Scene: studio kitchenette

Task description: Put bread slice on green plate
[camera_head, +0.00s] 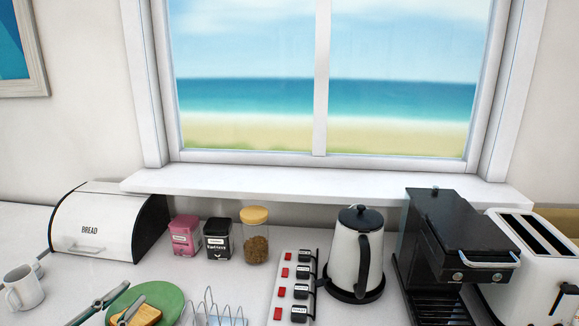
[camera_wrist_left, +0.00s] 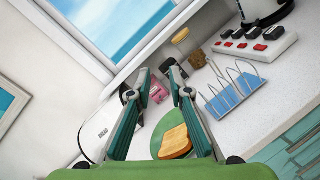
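The green plate (camera_head: 172,300) is on the counter at the lower left of the head view. It shows in part in the left wrist view (camera_wrist_left: 160,127). The bread slice (camera_head: 149,315), with a brown crust, appears to lie on the plate; its lower part is cut off by the frame. It also shows in the left wrist view (camera_wrist_left: 175,142), beside the right-hand finger. My left gripper (camera_head: 137,291) is open and empty above the plate, fingers apart (camera_wrist_left: 158,70).
A wire rack (camera_head: 213,316) with a blue base stands just right of the plate. White mugs (camera_head: 23,288) and a bread box (camera_head: 95,222) are left and behind. Jars (camera_head: 255,240), a switch strip (camera_head: 284,290), a kettle (camera_head: 352,260), a coffee machine (camera_head: 455,235) and a toaster (camera_head: 535,265) line the counter.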

